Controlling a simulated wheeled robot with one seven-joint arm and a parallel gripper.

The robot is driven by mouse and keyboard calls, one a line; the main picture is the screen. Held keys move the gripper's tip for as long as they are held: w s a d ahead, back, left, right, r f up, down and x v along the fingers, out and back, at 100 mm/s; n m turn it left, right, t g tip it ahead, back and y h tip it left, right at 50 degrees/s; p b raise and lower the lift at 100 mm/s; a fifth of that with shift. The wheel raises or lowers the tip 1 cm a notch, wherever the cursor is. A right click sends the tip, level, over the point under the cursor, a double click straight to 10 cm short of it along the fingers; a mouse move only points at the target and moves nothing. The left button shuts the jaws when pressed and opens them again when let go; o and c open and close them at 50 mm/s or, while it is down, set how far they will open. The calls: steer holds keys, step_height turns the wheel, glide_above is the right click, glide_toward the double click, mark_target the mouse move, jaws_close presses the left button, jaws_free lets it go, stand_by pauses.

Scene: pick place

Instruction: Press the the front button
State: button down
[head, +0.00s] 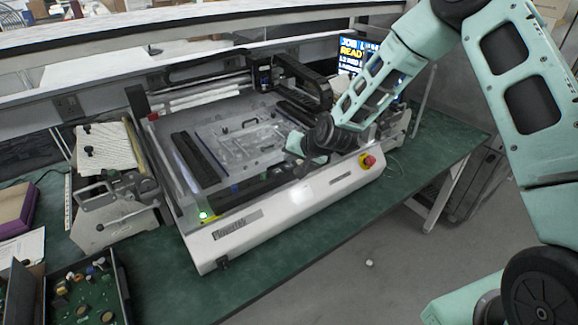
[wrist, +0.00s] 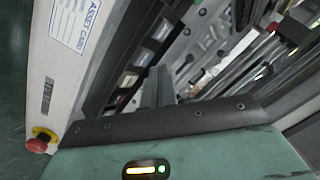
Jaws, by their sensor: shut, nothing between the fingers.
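A white benchtop machine (head: 290,208) stands on the green bench. At the right end of its front is a red mushroom button on a yellow base (head: 367,160). The red button also shows at the lower left of the wrist view (wrist: 37,145). A small green lit button (head: 203,215) sits at the machine's front left corner. My gripper (wrist: 158,87) is shut and empty, its fingers pointing over the machine's open bed. In the head view my teal hand (head: 297,143) is above the bed, left of the red button and apart from it. The fingertips are hard to make out there.
A gantry (head: 300,75) spans the back of the machine. A lit screen (head: 351,55) stands behind my arm. A metal device (head: 112,200) and a box of electronics (head: 88,292) are at the left. The floor in front of the bench is mostly clear.

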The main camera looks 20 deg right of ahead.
steer(key=shift+f, duration=0.15)
stand_by(0.6)
steer(key=shift+f+b, duration=0.3)
steer(key=shift+b, duration=0.15)
steer(key=shift+f+b, duration=0.4)
stand_by(0.5)
steer(key=shift+r, duration=0.1)
steer(key=shift+r+p, duration=0.45)
steer(key=shift+r, duration=0.3)
step_height(320, 180, up, 5)
steer(key=p, duration=0.3)
stand_by(0.3)
stand_by(0.5)
